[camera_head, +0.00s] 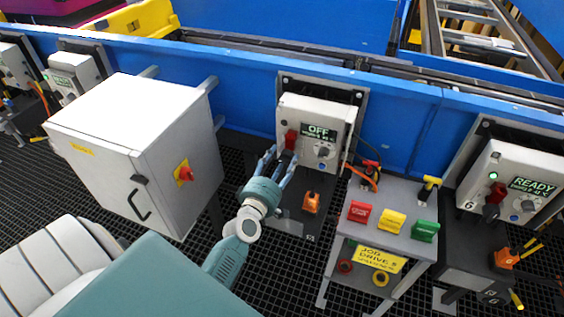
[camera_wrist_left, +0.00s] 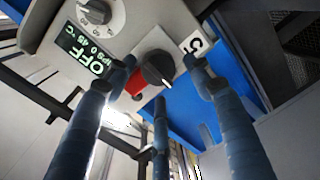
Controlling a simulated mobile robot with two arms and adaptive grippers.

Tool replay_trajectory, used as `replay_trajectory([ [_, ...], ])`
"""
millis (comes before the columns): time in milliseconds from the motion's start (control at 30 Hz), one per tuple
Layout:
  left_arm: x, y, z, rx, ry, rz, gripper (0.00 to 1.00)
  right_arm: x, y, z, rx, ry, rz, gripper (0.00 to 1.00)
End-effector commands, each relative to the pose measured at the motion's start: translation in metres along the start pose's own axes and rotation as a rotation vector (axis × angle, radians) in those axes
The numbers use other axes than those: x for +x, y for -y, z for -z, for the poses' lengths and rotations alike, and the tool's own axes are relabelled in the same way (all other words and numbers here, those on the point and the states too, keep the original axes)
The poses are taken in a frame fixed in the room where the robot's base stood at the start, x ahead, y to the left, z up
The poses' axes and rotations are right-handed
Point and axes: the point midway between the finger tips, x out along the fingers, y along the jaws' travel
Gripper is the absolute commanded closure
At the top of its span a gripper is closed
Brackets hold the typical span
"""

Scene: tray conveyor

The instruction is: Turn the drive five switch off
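The drive five box (camera_head: 345,112) is white and hangs on the blue conveyor side; its display (camera_head: 319,132) reads OFF. In the left wrist view the display (camera_wrist_left: 85,50) also reads OFF, beside a "5" label (camera_wrist_left: 193,43). The switch is a black rotary handle (camera_wrist_left: 158,68) on a red base; its red part (camera_head: 291,139) shows at the box's lower left. My left gripper (camera_head: 278,160) is just in front of and below the switch. Its fingers (camera_wrist_left: 160,78) are spread, one on each side of the handle and a third below; contact cannot be told. My right gripper is not in view.
A grey cabinet (camera_head: 95,135) with a red-yellow switch stands left of my left arm. A small table (camera_head: 390,205) with red, yellow and green blocks stands right. The drive six box (camera_head: 515,165) reads READY with a green light. Dark grating covers the floor.

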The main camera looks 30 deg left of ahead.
Motion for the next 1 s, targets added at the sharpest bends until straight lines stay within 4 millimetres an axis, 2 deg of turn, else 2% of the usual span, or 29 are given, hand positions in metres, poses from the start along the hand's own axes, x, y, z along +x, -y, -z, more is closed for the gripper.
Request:
replay_trajectory([
  [167,-0.002,0.002,-0.002,-0.001,0.004,0.003,0.48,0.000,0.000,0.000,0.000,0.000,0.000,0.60],
  [267,-0.009,0.003,-0.003,-0.001,0.005,0.005,0.48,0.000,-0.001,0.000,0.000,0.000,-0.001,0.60],
  [367,-0.025,0.004,-0.003,-0.001,0.005,0.006,0.48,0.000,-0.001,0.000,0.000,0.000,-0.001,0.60],
  [700,-0.095,0.003,-0.001,0.000,0.004,0.005,0.48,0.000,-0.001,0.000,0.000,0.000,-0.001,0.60],
  [833,-0.112,0.002,0.001,0.000,0.002,0.003,0.48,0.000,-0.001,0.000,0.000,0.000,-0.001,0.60],
  [1000,-0.120,0.001,0.001,-0.001,0.001,0.002,0.48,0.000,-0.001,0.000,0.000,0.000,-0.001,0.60],
])
